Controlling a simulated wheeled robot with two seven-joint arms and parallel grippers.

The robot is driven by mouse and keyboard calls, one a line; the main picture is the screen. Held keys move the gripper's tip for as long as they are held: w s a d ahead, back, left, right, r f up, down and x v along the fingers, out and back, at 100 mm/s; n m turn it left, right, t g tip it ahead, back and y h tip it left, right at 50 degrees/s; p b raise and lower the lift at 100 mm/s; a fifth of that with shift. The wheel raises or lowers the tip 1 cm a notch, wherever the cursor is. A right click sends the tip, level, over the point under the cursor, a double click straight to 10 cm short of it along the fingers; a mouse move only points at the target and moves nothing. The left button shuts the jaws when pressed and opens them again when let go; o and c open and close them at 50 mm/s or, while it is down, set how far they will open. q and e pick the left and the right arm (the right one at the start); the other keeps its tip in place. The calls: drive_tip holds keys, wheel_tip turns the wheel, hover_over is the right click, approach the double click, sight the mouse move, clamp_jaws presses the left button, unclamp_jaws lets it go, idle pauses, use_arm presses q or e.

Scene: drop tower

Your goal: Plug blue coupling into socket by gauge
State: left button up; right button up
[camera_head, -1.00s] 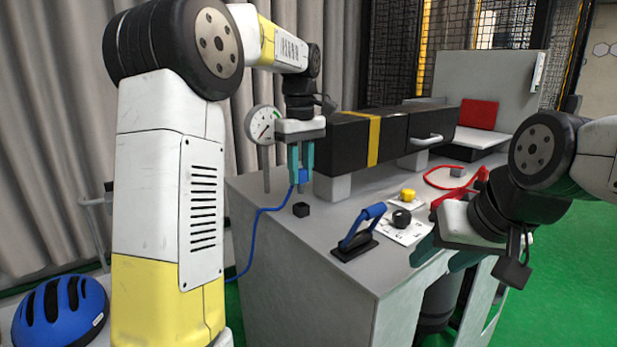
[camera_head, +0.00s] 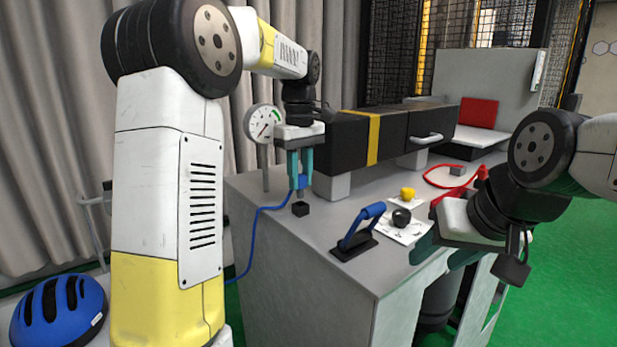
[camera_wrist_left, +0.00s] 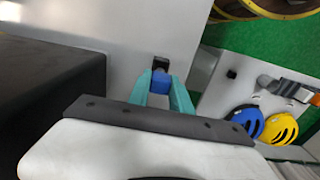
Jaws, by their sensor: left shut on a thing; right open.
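My left gripper (camera_head: 299,178) is shut on the blue coupling (camera_head: 302,182), whose blue hose hangs down over the table's left edge. The coupling is upright, just above the small black socket (camera_head: 300,209), with a grey tip between them; I cannot tell whether the tip has entered the socket. In the left wrist view the blue coupling (camera_wrist_left: 160,83) sits between the teal fingers, with the black socket (camera_wrist_left: 160,63) just beyond it. The round gauge (camera_head: 263,123) stands on a post behind the gripper. My right gripper (camera_head: 440,255) is open and empty by the table's right edge.
A black box with a yellow band (camera_head: 374,140) stands behind on the grey table (camera_head: 290,240). A blue-handled lever (camera_head: 358,234), a black knob (camera_head: 401,217), a yellow knob (camera_head: 407,193) and a red cable (camera_head: 440,181) lie to the right. A blue helmet (camera_head: 58,308) is at lower left.

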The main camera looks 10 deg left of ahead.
sight(300, 188)
use_arm(q)
drive_tip(key=shift+f, duration=0.45)
drive_tip(key=shift+f, duration=1.3)
drive_tip(key=shift+f, duration=0.2)
drive_tip(key=o, duration=1.1)
drive_tip(key=shift+c, duration=0.2)
